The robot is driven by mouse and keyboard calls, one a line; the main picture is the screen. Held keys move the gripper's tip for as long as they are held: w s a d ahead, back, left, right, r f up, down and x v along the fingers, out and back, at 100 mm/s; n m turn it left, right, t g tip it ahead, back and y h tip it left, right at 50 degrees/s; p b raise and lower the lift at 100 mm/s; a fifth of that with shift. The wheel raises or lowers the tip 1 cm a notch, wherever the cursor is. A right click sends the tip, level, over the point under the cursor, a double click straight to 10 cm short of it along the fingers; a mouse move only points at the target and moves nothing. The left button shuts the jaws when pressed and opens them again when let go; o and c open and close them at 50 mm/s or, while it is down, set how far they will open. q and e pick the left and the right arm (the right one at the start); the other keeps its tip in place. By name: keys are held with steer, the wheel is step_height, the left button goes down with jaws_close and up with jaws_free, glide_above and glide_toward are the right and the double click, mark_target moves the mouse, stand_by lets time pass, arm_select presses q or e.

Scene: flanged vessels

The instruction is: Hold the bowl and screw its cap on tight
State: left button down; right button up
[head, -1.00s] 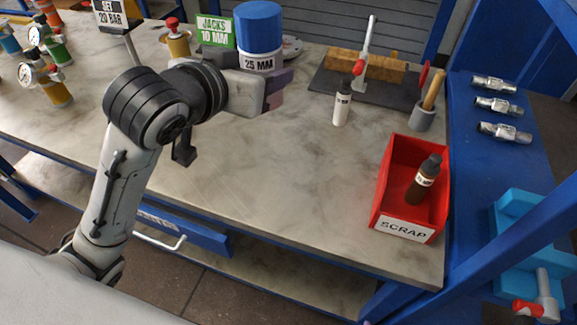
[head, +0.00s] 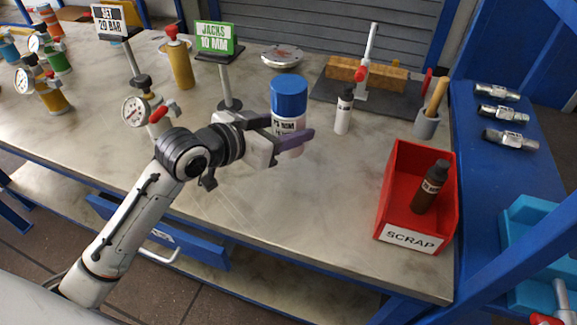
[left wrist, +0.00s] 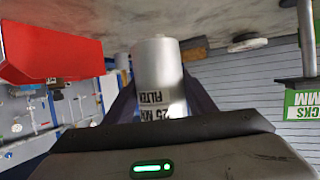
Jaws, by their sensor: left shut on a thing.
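The bowl appears to be the labelled white vessel (head: 288,126) with a blue top (head: 289,97) that looks like its cap. I cannot tell how tightly the top sits. My left gripper (head: 292,146) is shut around the white body, and the vessel is upright above the bench. In the left wrist view, which is upside down, the pale body (left wrist: 157,68) stands between the fingers, its label reading "25 MM FILTER". My right gripper is out of view.
A grey disc (head: 282,56) lies at the back. A green "JACKS 10 MM" sign (head: 215,38) stands left of the vessel. A white bottle (head: 344,112), a clamp stand (head: 363,70) and a red SCRAP bin (head: 448,205) are to the right. The front bench is clear.

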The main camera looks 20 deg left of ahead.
arm_select(q)
step_height(320, 180, down, 4)
steer(key=shift+f, duration=0.1)
step_height(320, 180, down, 4)
steer(key=shift+r+b, duration=0.15)
steer(key=shift+b, duration=0.4)
steer(key=shift+f, duration=0.25)
steer(key=c, duration=0.8)
jaws_free()
steer(key=shift+f, duration=0.1)
